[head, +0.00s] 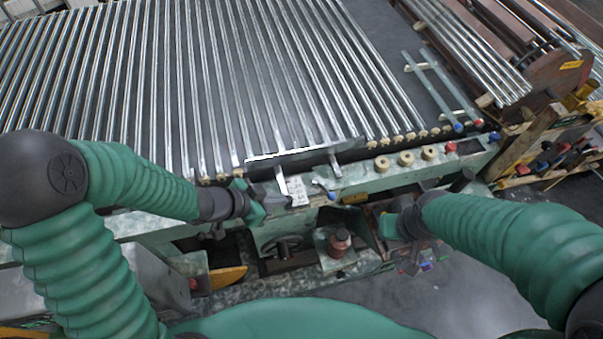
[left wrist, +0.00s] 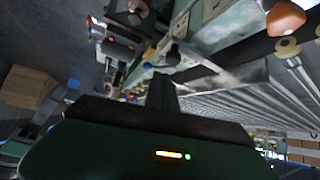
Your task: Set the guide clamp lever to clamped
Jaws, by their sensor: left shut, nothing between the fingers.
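A small dark lever with a blue tip (head: 330,194) sits on the green machine's front rail, just right of a white label plate (head: 298,190). It looks like the guide clamp lever, but its setting is too small to read. Behind it lies a metal guide bar (head: 290,152) with two bracket arms. My left gripper (head: 280,201) is shut and empty, just left of the label plate and apart from the lever. In the left wrist view its dark finger (left wrist: 162,95) points at the machine. My right gripper (head: 408,258) hangs low at the machine's front; its fingers are unclear.
A red-brown bottle-like object (head: 340,240) sits in a lower opening. Racks with tubes (head: 465,50) stand at the far right.

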